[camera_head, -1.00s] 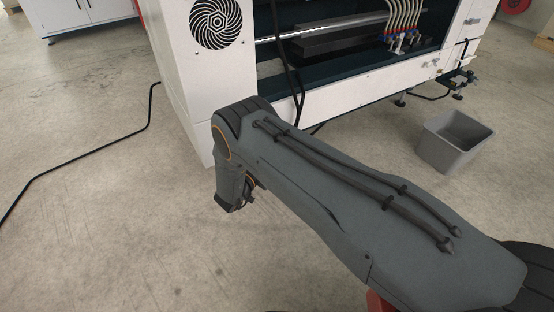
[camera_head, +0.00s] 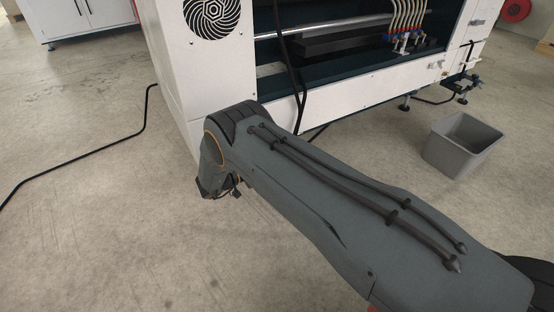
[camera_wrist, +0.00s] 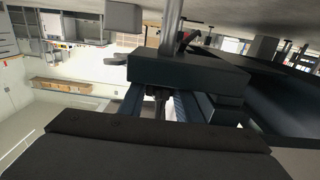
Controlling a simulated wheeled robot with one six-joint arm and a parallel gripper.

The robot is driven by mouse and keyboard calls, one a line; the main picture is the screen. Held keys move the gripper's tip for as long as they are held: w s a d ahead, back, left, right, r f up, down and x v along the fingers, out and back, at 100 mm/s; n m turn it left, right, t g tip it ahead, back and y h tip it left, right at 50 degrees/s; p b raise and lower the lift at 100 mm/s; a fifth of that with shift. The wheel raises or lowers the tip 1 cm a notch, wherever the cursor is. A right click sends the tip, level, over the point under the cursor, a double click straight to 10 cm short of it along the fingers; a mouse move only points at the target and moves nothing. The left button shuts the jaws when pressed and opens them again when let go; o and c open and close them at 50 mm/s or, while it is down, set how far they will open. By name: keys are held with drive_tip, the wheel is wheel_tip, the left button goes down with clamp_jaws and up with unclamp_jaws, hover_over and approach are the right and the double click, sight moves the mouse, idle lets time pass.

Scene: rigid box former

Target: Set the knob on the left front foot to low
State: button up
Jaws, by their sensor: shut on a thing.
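In the wrist view my gripper (camera_wrist: 160,100) reaches out over the dark wrist body, with two blue ribbed fingers close together. It is shut on a small dark part between the fingers, which I take to be the knob (camera_wrist: 157,96); its marks and setting cannot be read. A broad dark block lies across just beyond the fingers. A bright metal post (camera_wrist: 172,25), apparently the foot, stands beyond this block, with a small dark lever beside it. In the head view my arm hides the left front foot, the knob and the fingertips.
The white machine (camera_head: 178,95) stands right beyond my arm, with a dark cable hanging down its front. A grey bin (camera_head: 461,146) stands on the floor at the right. A black cable (camera_head: 100,151) runs along the floor at the left. The floor at the lower left is clear.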

drive_tip(key=shift+w+d, duration=0.1)
drive_tip(key=o, duration=1.1)
drive_tip(key=shift+d, duration=0.1)
drive_tip(key=shift+c, duration=0.2)
drive_tip(key=shift+a, duration=0.25)
drive_tip(key=p+v, duration=0.2)
drive_tip(key=v, duration=0.5)
drive_tip(key=shift+a, duration=0.2)
